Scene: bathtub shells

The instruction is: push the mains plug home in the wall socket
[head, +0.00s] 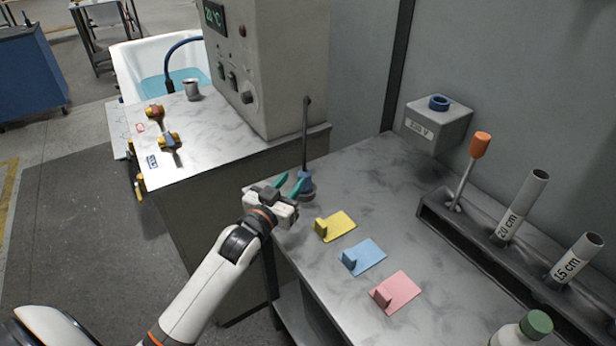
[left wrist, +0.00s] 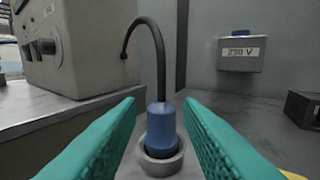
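The blue mains plug (head: 305,181) stands upright in a grey ring holder (head: 306,193) at the left edge of the grey bench, a dark cable rising from its top. In the left wrist view the plug (left wrist: 161,128) is straight ahead, between the finger lines. My left gripper (head: 289,184) is open, its teal fingers apart and empty, just short of the plug. The socket is a grey wall box (head: 437,126) with a voltage label and a blue round inlet (head: 439,103) on top; the box also shows in the left wrist view (left wrist: 258,62). My right gripper is not in view.
Yellow (head: 340,225), blue (head: 364,257) and pink (head: 398,291) plates with small blocks lie on the bench. A dark rack (head: 480,246) with labelled tubes and an orange-handled tool stands at right. A grey control cabinet (head: 283,70) stands behind left. The bench below the socket is clear.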

